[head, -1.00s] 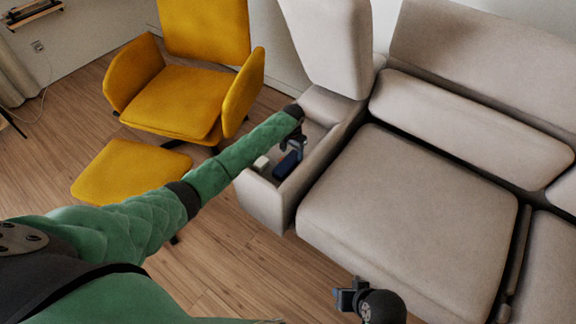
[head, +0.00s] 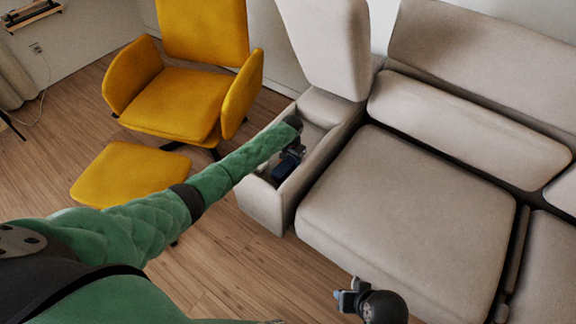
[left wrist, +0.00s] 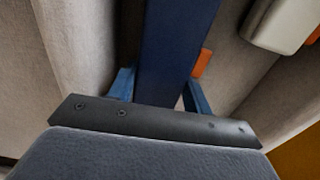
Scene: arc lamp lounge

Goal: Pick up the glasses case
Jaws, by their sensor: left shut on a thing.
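The dark blue glasses case (head: 282,171) lies low in the open storage box of the sofa's armrest. In the left wrist view the case (left wrist: 176,45) is a long dark blue block between my fingers. My left gripper (head: 290,157) reaches down into the box from above and is shut on the case. It also shows in the left wrist view (left wrist: 160,90). The case's far end runs out of that view. My right gripper (head: 349,295) hangs in front of the sofa seat, away from the case; its opening is unclear.
The box's walls (head: 262,204) stand close around my left gripper, with its raised padded lid (head: 328,45) behind. A pale block (left wrist: 283,20) and an orange piece (left wrist: 202,63) lie near the case. A yellow armchair (head: 170,100) and footstool (head: 128,174) stand left.

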